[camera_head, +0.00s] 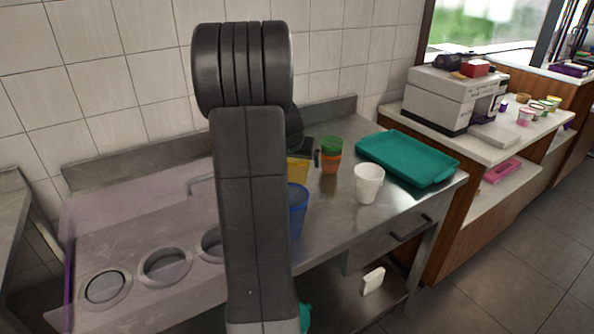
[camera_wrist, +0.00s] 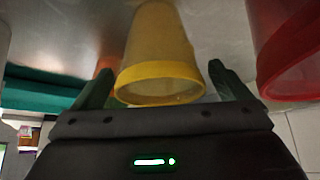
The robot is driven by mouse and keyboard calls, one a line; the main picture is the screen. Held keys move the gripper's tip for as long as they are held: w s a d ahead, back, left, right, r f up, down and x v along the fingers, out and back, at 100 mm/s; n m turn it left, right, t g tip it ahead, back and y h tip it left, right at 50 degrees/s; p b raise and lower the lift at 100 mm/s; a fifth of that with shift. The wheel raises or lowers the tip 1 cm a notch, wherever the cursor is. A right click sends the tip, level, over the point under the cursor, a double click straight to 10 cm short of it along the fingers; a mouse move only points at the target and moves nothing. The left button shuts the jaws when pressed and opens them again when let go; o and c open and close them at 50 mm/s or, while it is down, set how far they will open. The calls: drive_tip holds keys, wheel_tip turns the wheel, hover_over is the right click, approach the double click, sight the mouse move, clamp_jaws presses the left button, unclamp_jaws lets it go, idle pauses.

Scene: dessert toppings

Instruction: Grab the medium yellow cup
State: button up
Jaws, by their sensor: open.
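The yellow cup (camera_wrist: 160,45) fills the middle of the wrist view, its wide rim toward my gripper. In the head view the yellow cup (camera_head: 298,170) shows only in part beside my arm, which hides the rest. My gripper (camera_wrist: 163,70) is open, with one dark finger on each side of the yellow cup. The fingers look apart from it; I cannot tell whether either touches. In the head view the dark gripper (camera_head: 308,151) is partly hidden behind my arm, close to the yellow cup.
A red cup (camera_wrist: 285,50) stands close by on the right in the wrist view. In the head view a blue cup (camera_head: 298,205), a green-and-orange cup stack (camera_head: 330,158), a white cup (camera_head: 368,185) and a teal tray (camera_head: 405,160) stand on the metal counter (camera_head: 335,225).

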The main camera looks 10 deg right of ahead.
drive_tip(key=c, duration=1.1)
drive_tip(key=shift+o, duration=0.2)
